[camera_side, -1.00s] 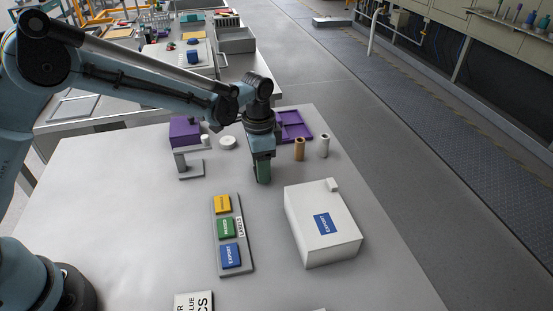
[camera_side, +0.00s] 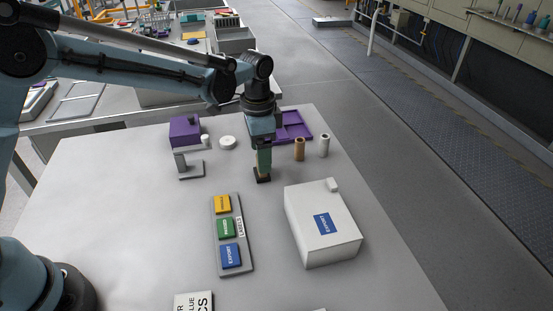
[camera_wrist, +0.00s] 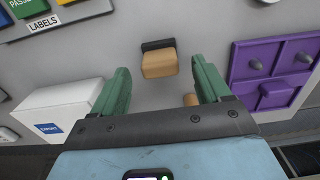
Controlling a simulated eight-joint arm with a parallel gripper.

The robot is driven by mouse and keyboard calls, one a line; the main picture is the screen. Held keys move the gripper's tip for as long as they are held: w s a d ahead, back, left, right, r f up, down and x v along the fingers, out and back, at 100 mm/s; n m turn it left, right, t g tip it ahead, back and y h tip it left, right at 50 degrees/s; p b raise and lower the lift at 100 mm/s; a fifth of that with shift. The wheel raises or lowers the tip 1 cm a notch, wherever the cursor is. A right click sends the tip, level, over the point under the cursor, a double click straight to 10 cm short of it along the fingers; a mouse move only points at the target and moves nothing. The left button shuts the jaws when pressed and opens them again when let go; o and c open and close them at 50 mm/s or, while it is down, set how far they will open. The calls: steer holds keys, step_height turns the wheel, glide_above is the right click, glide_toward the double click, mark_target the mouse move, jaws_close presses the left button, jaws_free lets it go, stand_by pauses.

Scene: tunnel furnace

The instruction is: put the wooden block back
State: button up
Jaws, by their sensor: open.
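The wooden block (camera_wrist: 159,63) is tan and sits on a dark base (camera_wrist: 158,44) on the table, seen in the wrist view. In the side view the block (camera_side: 262,172) stands just below my gripper (camera_side: 263,160), behind the label rack. My gripper points down with its green fingers apart, one on each side of the block in the wrist view. The block appears to be free of the fingers and not gripped. In the side view the fingers hide its upper part.
A purple tray (camera_side: 294,127) and two small cylinders, tan (camera_side: 299,149) and white (camera_side: 324,146), stand behind right. A white box (camera_side: 307,245) is front right. The label rack (camera_side: 219,266) is in front. A grey bracket (camera_side: 190,171) stands left. The table's left is clear.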

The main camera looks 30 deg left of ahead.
step_height(320, 180, up, 7)
steer(key=shift+r, duration=0.1)
steer(key=s+a+r+n+t, duration=0.3)
steer(key=s+a+r+n, duration=0.15)
steer(key=s+a, duration=0.3)
steer(key=s+a+f+n+t, duration=0.1)
steer(key=s+a+n+t, duration=0.1)
steer(key=s, duration=0.3)
steer(key=s+a+f+n+t, duration=0.1)
steer(key=s+a+n+t, duration=0.1)
steer(key=s, duration=0.3)
steer(key=shift+s+f, duration=0.3)
steer(key=shift+f, duration=0.1)
steer(key=shift+n, duration=0.25)
stand_by(0.4)
